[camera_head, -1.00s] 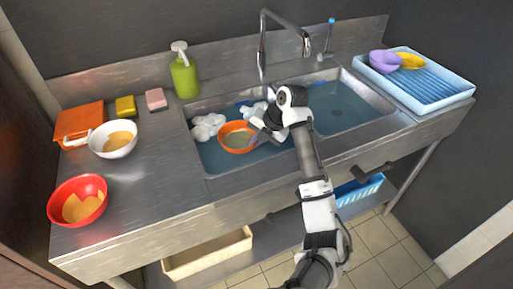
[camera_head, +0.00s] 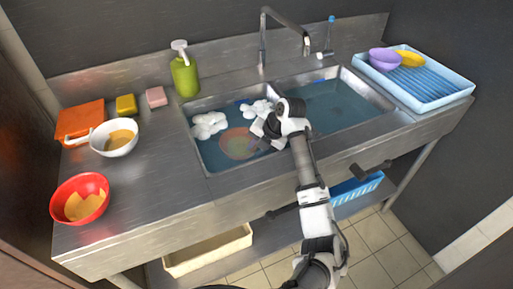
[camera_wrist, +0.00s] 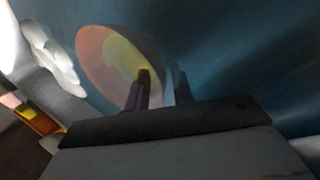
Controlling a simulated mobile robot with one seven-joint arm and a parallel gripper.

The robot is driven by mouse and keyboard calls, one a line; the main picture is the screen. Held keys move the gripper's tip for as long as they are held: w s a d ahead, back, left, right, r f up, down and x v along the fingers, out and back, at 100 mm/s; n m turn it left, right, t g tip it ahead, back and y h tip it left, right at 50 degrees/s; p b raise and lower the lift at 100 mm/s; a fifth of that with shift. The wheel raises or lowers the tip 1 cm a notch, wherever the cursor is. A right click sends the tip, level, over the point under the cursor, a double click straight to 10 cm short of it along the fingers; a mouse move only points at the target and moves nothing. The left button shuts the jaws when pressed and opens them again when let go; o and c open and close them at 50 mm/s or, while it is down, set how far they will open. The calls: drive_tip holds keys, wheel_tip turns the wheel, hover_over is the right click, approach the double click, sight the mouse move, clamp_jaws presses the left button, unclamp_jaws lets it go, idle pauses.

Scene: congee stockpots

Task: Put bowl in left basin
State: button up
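The orange bowl (camera_head: 238,144) with a yellowish inside lies under the water in the left basin (camera_head: 207,168), looking dimmed and bluish. In the wrist view the bowl (camera_wrist: 95,55) is left of centre, with its near right rim by my fingers. My gripper (camera_wrist: 162,85) reaches down at the bowl's right side. One dark finger overlaps the bowl's inside and the other is just outside the rim. A gap shows between the fingers, so the gripper looks open around the rim. In the head view my wrist hides the fingertips.
White foam (camera_head: 209,125) floats in the left basin. The right basin (camera_head: 345,103) holds water. A green soap bottle (camera_head: 184,76), sponges, a white pan (camera_head: 113,140) and a red bowl (camera_head: 80,200) stand on the left counter. A blue rack (camera_head: 430,85) is at right.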

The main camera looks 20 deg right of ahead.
drive_tip(key=shift+r, duration=0.15)
drive_tip(key=b+v, duration=0.3)
drive_tip(key=v, duration=0.9)
drive_tip(key=shift+s, duration=0.1)
